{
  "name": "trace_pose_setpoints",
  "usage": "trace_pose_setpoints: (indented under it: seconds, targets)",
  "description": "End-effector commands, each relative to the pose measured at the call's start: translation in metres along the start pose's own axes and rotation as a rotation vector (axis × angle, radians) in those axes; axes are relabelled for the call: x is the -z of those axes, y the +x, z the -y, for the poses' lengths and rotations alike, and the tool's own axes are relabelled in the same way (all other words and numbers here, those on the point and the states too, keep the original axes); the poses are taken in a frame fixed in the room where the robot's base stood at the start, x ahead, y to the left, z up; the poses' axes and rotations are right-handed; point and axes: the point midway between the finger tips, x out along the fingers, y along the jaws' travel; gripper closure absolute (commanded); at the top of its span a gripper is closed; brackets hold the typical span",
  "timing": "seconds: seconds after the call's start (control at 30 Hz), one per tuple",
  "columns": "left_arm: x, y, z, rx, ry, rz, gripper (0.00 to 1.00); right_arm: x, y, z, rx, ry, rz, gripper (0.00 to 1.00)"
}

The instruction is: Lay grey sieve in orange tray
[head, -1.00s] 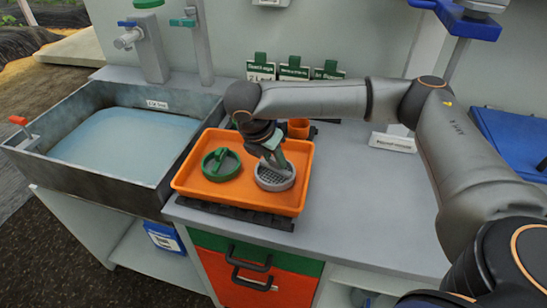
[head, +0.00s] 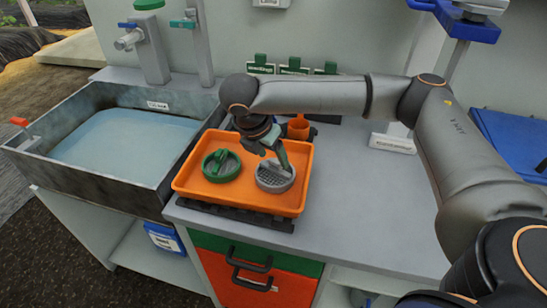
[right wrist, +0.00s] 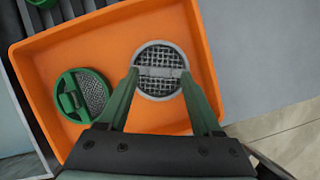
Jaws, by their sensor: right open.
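The grey sieve (head: 274,179) is a round ring with a mesh and a handle bar across it. It lies in the right part of the orange tray (head: 230,201), and it also shows in the right wrist view (right wrist: 159,58). My right gripper (head: 274,163) is over the sieve, pointing down. In the right wrist view its green fingers (right wrist: 160,82) are spread apart on either side of the sieve's near half, with nothing held between them. Whether the fingers touch the sieve's rim I cannot tell. My left gripper is not in view.
A green sieve (head: 221,166) lies in the tray's left half. An orange cup (head: 298,127) stands just behind the tray. A sink basin with water (head: 124,146) is at the left. The grey counter (head: 365,205) right of the tray is clear.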

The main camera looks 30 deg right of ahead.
Motion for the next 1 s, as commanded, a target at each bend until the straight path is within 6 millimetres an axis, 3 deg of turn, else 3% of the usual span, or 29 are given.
trace_pose_setpoints:
  seconds: [0.2, 0.4, 0.6, 1.0]
  targets:
    - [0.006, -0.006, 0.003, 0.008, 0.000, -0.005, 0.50, 0.000, -0.052, -0.001, -0.003, -0.002, 0.000, 0.34]
    - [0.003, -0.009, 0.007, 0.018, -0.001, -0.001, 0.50, 0.000, -0.086, -0.001, -0.002, -0.001, 0.000, 0.34]
    - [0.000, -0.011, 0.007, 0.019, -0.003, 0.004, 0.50, 0.000, -0.100, 0.000, 0.000, -0.001, 0.000, 0.34]
    - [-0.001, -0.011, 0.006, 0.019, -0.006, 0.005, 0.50, 0.000, -0.101, 0.000, 0.001, -0.001, 0.000, 0.34]
